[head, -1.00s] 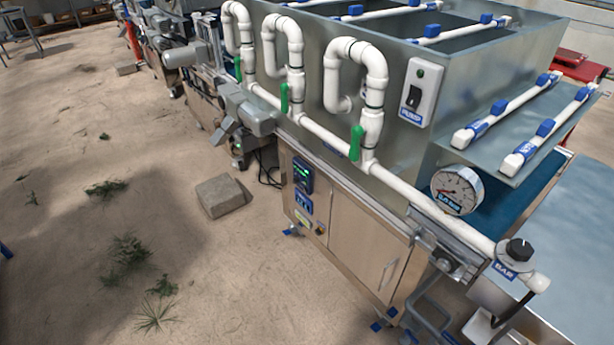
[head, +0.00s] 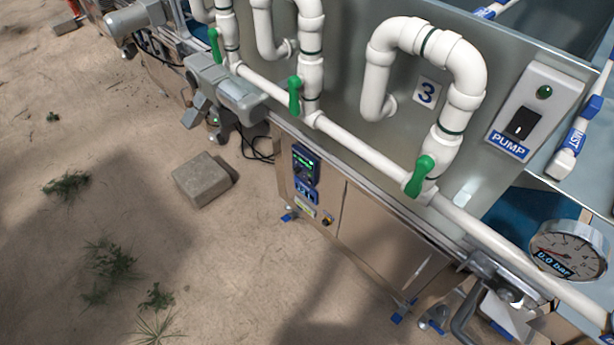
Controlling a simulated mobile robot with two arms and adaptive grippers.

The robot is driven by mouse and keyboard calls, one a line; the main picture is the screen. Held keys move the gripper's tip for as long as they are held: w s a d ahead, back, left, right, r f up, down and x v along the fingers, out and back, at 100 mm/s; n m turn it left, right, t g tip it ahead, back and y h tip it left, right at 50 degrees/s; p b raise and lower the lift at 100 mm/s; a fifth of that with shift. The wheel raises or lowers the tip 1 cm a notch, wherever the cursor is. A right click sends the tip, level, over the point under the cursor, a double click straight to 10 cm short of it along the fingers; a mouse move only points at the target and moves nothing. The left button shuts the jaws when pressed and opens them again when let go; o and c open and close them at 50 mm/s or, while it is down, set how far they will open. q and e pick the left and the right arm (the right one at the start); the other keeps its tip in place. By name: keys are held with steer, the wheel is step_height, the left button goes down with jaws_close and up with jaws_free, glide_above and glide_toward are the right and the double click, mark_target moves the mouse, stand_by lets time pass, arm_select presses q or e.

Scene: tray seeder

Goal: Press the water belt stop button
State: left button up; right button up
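A small blue control box (head: 305,166) with a lit green display sits on the front of the steel cabinet (head: 355,225), left of its door. A blue label plate (head: 306,192) is just below it, its text too small to read surely. A small dark knob or button with a yellow patch (head: 327,220) sits lower on the same panel. I cannot make out which control is the water belt stop button. Neither of my grippers shows in the head view.
White pipes (head: 365,160) with green valve handles (head: 419,176) run above the cabinet. A pump switch box (head: 537,112) and a gauge reading 0.0 bar (head: 568,250) are at right. A concrete block (head: 203,179) lies on sandy ground. The ground at left is mostly open.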

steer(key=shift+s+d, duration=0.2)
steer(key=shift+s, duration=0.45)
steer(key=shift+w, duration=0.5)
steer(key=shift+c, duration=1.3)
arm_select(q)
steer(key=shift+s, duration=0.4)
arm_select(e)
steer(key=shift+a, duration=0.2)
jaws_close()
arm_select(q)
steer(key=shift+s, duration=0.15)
